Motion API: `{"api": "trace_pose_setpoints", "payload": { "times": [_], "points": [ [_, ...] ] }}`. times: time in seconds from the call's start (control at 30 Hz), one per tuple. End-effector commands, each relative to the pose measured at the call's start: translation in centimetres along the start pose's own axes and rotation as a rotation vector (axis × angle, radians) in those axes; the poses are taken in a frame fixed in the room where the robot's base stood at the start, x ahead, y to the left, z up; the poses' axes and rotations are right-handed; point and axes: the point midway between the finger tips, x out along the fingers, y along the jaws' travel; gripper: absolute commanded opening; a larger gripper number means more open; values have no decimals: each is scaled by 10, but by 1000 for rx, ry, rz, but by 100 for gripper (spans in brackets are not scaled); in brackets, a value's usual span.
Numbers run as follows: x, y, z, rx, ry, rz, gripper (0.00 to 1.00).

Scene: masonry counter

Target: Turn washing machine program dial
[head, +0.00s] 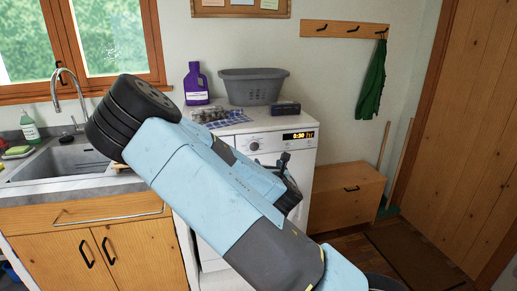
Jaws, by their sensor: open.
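The white washing machine (306,160) stands under the counter in the middle of the head view, partly hidden by my arm. Its round program dial (254,146) shows on the upper front panel, left of a lit display (298,135). My gripper (284,161) is in front of the machine, to the right of and a little below the dial in the picture. Its dark fingers are small and partly hidden by my arm. It is open, and I see nothing held in it. I cannot tell its distance from the panel.
On the worktop above the machine stand a purple detergent bottle (196,84), a grey basin (252,87), a dark box (286,107) and a checked cloth (222,119). A sink (60,158) lies left. A low wooden cabinet (347,197) stands right of the machine.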

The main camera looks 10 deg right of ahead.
Motion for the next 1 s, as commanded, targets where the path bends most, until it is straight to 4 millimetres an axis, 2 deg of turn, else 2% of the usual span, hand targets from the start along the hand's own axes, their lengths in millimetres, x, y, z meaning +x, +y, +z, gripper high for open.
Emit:
{"api": "trace_pose_setpoints", "payload": {
  "times": [0.13,0.37,1.0],
  "points": [
    [-1,14,3,-114,-32,55,77],
    [10,19,6,-150,-47,74,77],
    [114,24,10,-146,-47,70,77]
  ]
}}
